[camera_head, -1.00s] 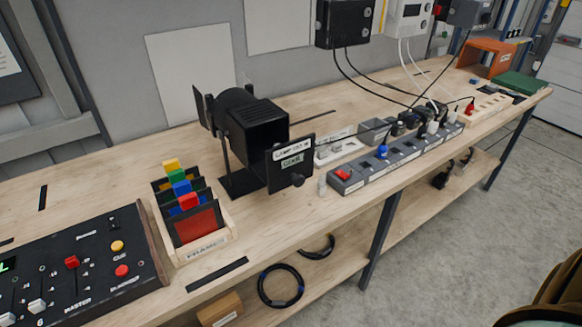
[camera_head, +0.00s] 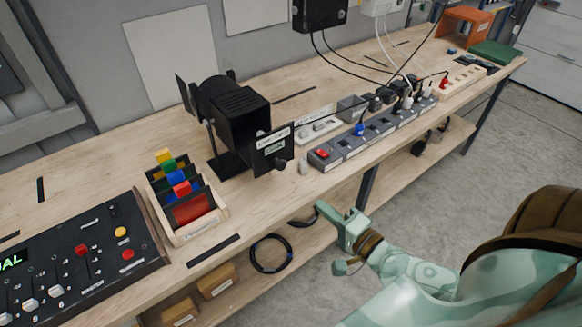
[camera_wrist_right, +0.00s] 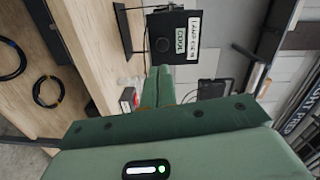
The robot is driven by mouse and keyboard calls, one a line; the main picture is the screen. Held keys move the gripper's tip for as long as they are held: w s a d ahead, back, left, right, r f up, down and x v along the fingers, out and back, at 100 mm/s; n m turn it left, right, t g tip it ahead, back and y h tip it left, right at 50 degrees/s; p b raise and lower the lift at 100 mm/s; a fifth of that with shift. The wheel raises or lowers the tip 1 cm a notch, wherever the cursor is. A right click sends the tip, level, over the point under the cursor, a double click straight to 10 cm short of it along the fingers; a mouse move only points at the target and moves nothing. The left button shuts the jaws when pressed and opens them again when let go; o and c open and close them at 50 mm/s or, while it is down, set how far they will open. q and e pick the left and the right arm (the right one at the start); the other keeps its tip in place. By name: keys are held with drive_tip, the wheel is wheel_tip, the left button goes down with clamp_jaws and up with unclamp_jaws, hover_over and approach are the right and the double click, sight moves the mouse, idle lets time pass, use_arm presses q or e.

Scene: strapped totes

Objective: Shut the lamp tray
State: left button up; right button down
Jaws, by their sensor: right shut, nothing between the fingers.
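The lamp is a black box-shaped housing (camera_head: 240,113) on a stand on the bench. Its tray has a black front panel (camera_head: 272,152) with white labels and a round knob, and this panel appears to stand out from the housing. The panel also shows in the right wrist view (camera_wrist_right: 172,38), beyond the fingers. My right gripper (camera_head: 323,209) is shut and empty, in front of the bench edge, lower right of the panel and apart from it. Its fingers show in the right wrist view (camera_wrist_right: 160,72). My left gripper is not in view.
A grey power strip (camera_head: 365,143) with plugs runs along the bench edge right of the lamp. A wooden rack of colour frames (camera_head: 187,208) and a control desk (camera_head: 85,255) stand to the left. The floor in front is clear.

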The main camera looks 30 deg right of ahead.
drive_tip(key=m, duration=0.2)
use_arm(q)
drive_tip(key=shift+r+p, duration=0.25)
drive_tip(key=shift+p, duration=0.05)
use_arm(e)
approach(283, 166)
drive_tip(key=shift+t+h, duration=0.3)
drive_tip(key=shift+h, duration=0.1)
drive_tip(key=w, duration=0.4)
drive_tip(key=w+a, duration=0.1)
drive_tip(key=w, duration=0.1)
drive_tip(key=shift+w+f, duration=0.25)
drive_tip(key=shift+w, duration=0.15)
drive_tip(key=shift+w, duration=0.15)
drive_tip(key=w, duration=0.5)
drive_tip(key=w+b, duration=0.1)
drive_tip(key=w, duration=0.1)
drive_tip(key=shift+w+a, duration=0.2)
drive_tip(key=shift+a, duration=0.1)
drive_tip(key=w, duration=0.3)
drive_tip(key=shift+r, duration=0.1)
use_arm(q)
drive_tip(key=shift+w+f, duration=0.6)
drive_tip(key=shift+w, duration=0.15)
use_arm(e)
drive_tip(key=shift+r, duration=0.15)
drive_tip(key=shift+a, duration=0.1)
